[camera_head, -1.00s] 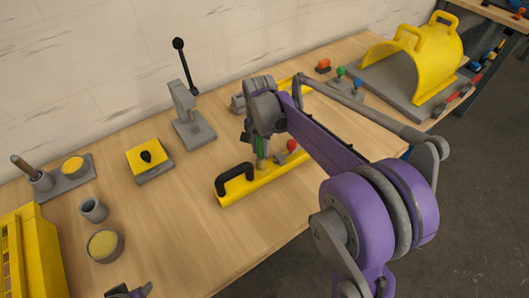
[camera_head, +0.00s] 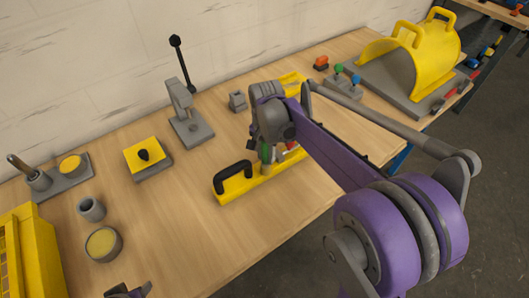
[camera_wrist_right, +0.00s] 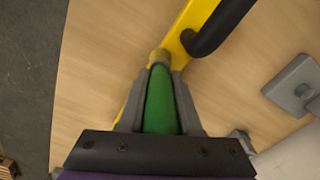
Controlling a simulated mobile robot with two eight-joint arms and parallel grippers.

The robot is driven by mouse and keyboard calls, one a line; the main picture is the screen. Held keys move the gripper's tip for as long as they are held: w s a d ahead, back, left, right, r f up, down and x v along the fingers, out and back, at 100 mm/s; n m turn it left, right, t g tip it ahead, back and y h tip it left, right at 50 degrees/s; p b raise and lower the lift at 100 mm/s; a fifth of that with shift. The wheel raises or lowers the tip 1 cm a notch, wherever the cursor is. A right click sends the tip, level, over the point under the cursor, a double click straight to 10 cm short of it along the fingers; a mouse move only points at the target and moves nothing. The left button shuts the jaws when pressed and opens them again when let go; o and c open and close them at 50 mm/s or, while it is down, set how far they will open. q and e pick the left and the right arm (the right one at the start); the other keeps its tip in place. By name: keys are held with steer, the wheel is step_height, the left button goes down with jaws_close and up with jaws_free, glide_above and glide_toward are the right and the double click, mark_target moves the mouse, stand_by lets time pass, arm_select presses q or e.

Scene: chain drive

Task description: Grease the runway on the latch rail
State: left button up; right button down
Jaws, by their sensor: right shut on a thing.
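My right gripper (camera_head: 267,156) is over the yellow latch rail (camera_head: 257,181), beside its black handle (camera_head: 234,177). It is shut on a green-handled tool (camera_wrist_right: 160,105) with a tan tip (camera_wrist_right: 158,57), probably a brush. In the right wrist view the tip overlaps the yellow rail (camera_wrist_right: 186,22) near the black handle (camera_wrist_right: 218,27); I cannot tell whether it touches. My arm hides part of the rail, and the runway is not clearly seen. A round grey tub with yellow contents (camera_head: 103,243) stands at the left. My left gripper (camera_head: 128,291) barely shows at the bottom edge.
A grey lever press (camera_head: 187,125) and a yellow-topped block with a black knob (camera_head: 148,159) stand behind and left. A grey cup (camera_head: 91,208) is near the tub. A yellow arched cover (camera_head: 415,60) stands at the far right. The table's front middle is clear.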

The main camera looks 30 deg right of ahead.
arm_select(q)
steer(key=shift+w+r+p, duration=0.25)
steer(key=shift+r+p, duration=0.35)
steer(key=shift+r, duration=0.15)
steer(key=shift+w+r+p, duration=0.2)
steer(key=shift+r+p, duration=0.4)
steer(key=shift+r, duration=0.15)
steer(key=shift+w+r+p, duration=0.25)
steer(key=shift+r+p, duration=0.35)
steer(key=shift+r, duration=0.15)
arm_select(e)
steer(key=shift+r, duration=3)
steer(key=shift+r, duration=0.45)
steer(key=shift+w+r+p, duration=0.1)
steer(key=shift+r+p, duration=0.7)
steer(key=shift+r, duration=0.3)
arm_select(q)
steer(key=shift+w+r, duration=0.25)
steer(key=shift+r, duration=0.3)
steer(key=shift+w+r, duration=0.2)
steer(key=shift+r, duration=0.3)
steer(key=shift+s, duration=0.15)
arm_select(e)
steer(key=shift+f, duration=0.1)
